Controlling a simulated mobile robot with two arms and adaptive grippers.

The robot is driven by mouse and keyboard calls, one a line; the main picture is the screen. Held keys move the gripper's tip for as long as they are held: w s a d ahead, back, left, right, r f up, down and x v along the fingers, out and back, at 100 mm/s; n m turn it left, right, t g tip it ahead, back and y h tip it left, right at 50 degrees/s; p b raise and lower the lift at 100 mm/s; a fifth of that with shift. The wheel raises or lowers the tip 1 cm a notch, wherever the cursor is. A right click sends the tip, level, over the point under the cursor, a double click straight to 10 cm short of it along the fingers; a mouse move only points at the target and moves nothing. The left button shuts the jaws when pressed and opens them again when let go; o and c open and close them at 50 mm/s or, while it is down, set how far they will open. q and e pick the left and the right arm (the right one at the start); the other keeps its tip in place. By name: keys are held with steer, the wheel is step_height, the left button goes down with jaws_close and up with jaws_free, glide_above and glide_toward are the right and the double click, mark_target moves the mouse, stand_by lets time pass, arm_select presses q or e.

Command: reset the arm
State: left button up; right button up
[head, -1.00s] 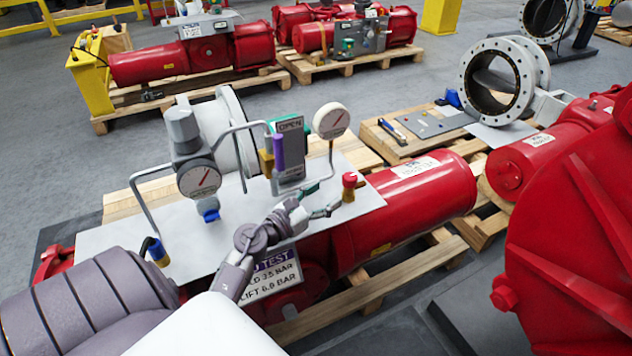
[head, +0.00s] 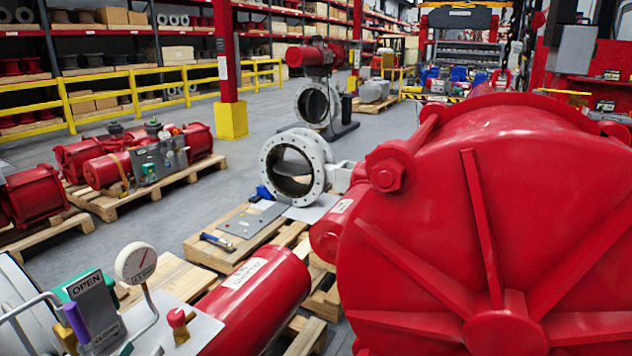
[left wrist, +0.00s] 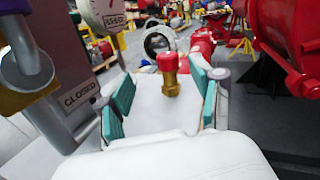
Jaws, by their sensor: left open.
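The valve actuator (head: 262,300), a red cylinder with a grey-white panel, lies at the lower left of the head view. An indicator box (head: 95,300) reading OPEN and a round gauge (head: 135,263) stand on it. A brass fitting with a red cap (head: 177,318) rises from the panel. In the left wrist view this red-capped fitting (left wrist: 168,75) stands upright beyond and between the teal-padded fingers of my left gripper (left wrist: 163,97). The gripper is open and empty. A box face reading CLOSED (left wrist: 82,95) shows at left. My right gripper is out of view.
A large red ribbed housing (head: 495,220) fills the right of the head view. A white flanged valve (head: 294,167) and a grey plate (head: 250,220) with small parts lie on pallets behind the actuator. Open grey floor lies beyond, with a yellow railing (head: 130,88).

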arm_select(q)
steer(key=s+a+r+n+g+y, duration=0.1)
steer(key=s+r+n+y, duration=0.2)
steer(key=n+y, duration=0.9)
steer(key=s+d+f+n+g+h, duration=0.6)
steer(key=s+d+f+n+g, duration=0.1)
steer(key=s+d+n, duration=0.3)
steer(key=s+d+f+n+g+h, duration=0.6)
steer(key=s+d+f+n+g, duration=0.1)
steer(key=s+d+n, duration=0.35)
step_height(320, 180, down, 23)
steer(key=g+p, duration=0.1)
steer(key=p, duration=0.1)
steer(key=s+a+f, duration=0.2)
steer(key=s+f, duration=0.6)
steer(key=s+a+f+g+p, duration=0.1)
steer(key=s+a+f, duration=0.1)
steer(key=s+f, duration=0.6)
steer(key=shift+s+f+g+y, duration=0.2)
steer(key=shift+s+g+y, duration=0.1)
steer(key=shift+s, duration=0.4)
